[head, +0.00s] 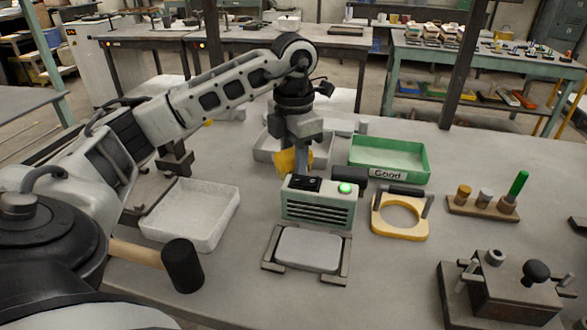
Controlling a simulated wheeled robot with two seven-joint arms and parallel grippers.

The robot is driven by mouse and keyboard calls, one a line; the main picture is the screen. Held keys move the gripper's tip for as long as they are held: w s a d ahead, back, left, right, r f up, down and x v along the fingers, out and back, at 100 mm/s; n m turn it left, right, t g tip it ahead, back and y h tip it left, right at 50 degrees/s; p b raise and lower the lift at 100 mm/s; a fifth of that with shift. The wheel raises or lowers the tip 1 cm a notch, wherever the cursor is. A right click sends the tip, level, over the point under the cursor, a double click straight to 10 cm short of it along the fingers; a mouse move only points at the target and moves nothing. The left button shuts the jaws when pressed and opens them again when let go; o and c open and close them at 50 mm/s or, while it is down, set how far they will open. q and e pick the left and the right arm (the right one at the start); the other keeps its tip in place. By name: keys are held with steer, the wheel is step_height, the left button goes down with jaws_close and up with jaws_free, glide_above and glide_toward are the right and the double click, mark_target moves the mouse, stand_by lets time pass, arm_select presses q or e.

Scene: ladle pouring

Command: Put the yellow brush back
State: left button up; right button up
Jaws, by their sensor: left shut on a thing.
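The yellow brush (287,161) is in the middle of the head view, just behind the grey-green machine with the lit green button. Only part of its yellow body shows. My left gripper (301,160) points down and is shut on it. The fingers and the brush's lower end are partly hidden by the machine, so I cannot tell whether the brush touches the table. My right gripper is not in view.
The machine (318,208) stands directly in front of the gripper. A grey tray (263,152) is behind, a green "Good" tray (388,174) right. A white tray (178,228), a mallet (182,265), a yellow ring fixture (403,235) and a wooden rack (470,208) stand around.

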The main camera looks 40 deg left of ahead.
arm_select(q)
steer(key=shift+f, duration=1.35)
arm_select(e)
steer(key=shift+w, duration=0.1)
arm_select(q)
steer(key=shift+f, duration=0.15)
steer(key=o, duration=1)
steer(key=shift+c, duration=0.2)
steer(key=shift+r, duration=0.35)
step_height(320, 180, up, 11)
steer(key=shift+f+p, duration=0.1)
steer(key=shift+p, duration=1.1)
steer(key=shift+r, duration=0.45)
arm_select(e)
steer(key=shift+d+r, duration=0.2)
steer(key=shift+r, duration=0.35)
